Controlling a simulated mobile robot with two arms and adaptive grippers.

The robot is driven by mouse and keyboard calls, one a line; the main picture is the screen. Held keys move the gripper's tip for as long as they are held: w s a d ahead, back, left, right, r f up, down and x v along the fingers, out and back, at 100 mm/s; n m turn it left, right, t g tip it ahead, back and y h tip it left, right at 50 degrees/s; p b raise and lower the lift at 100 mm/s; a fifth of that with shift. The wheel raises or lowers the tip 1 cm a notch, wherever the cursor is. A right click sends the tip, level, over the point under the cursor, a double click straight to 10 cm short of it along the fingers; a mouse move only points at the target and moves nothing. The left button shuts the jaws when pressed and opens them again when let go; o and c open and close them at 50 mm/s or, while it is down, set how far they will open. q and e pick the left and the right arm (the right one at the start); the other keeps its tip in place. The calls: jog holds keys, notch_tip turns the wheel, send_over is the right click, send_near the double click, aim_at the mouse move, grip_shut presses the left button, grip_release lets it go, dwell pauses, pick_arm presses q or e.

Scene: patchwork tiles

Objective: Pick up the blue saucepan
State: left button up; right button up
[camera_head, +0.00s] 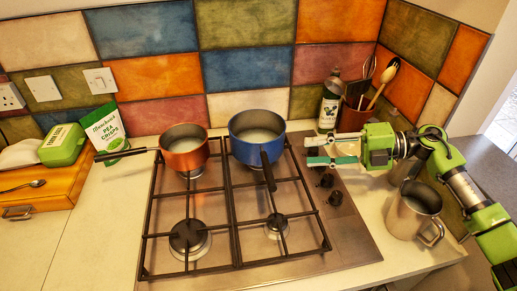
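The blue saucepan (241,149) stands upright on the back right of the hob, with pale contents inside. Its black handle (268,172) points toward the front of the hob. My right gripper (310,150) reaches in from the right, its fingers pointing left toward the saucepan. The two fingers are apart with nothing between them, and a gap separates them from the saucepan's right side. My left gripper is not in view.
A copper-coloured saucepan (184,159) stands on the back left burner, its handle pointing left. The front burners are bare. A metal jug (406,217) stands right of the hob. A bottle (329,108) and a utensil pot (351,120) stand behind my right gripper.

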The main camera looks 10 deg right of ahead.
aim_at(265, 154)
jog(key=p+x, duration=0.2)
jog(key=x, duration=0.5)
jog(key=shift+w+a+r+p, duration=0.1)
jog(key=shift+a+r+p, duration=0.05)
jog(key=shift+a+p, duration=0.15)
jog(key=shift+a, duration=0.2)
jog(key=shift+w+a+f+p, duration=0.15)
jog(key=shift+a+f+p, duration=0.05)
jog(key=shift+a+p, duration=0.4)
jog(key=p+x, duration=0.1)
jog(key=x, duration=0.2)
jog(key=shift+w+a+f+p, duration=0.1)
jog(key=shift+w+f+p, duration=0.05)
jog(key=shift+f+p, duration=0.2)
jog(key=shift+w+a+f, duration=0.1)
jog(key=shift+a+f, duration=0.05)
jog(key=shift+a, duration=0.15)
jog(key=shift+d, duration=0.1)
grip_shut()
